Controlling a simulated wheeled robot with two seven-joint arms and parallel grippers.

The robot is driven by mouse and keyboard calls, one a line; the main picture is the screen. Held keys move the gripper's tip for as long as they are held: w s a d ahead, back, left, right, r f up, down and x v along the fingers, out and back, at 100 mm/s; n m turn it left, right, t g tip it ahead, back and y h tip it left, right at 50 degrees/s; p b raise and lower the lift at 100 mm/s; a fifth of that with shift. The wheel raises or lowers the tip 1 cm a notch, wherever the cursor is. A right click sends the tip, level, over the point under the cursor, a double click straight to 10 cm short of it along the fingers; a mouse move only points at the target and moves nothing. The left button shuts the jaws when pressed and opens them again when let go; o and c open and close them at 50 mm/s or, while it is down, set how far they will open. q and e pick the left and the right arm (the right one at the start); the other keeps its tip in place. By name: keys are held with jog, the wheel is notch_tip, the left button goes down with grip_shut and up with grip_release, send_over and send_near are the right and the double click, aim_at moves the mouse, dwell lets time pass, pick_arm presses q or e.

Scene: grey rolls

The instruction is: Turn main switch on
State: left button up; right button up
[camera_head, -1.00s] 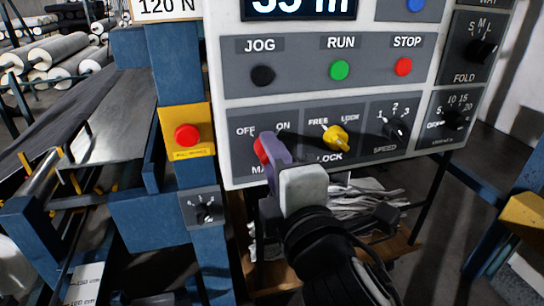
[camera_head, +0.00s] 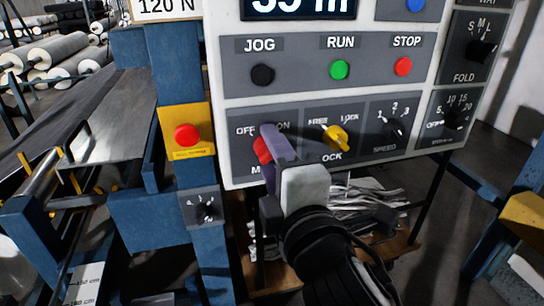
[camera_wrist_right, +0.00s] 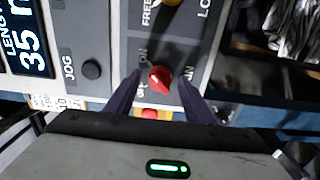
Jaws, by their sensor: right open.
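The main switch is a red knob (camera_head: 261,150) at the lower left of the white control panel, between an OFF label and a partly covered ON label. My right gripper (camera_head: 272,140) is at this knob and hides part of it and of the label below. In the right wrist view the red knob (camera_wrist_right: 160,79) stands between the two dark fingers of my open gripper (camera_wrist_right: 160,84), one on each side, with gaps visible. I cannot tell clearly which way the knob points. My left gripper is not in view.
A yellow lock knob (camera_head: 336,137) and a black speed knob (camera_head: 393,130) are to the right. Black JOG (camera_head: 262,75), green RUN (camera_head: 339,70) and red STOP (camera_head: 403,66) buttons sit above. A red button on a yellow box (camera_head: 187,135) is to the left.

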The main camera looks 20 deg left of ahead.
jog(key=shift+s, duration=0.1)
jog(key=b+v, duration=0.1)
jog(key=v, duration=0.9)
jog(key=shift+d, duration=0.2)
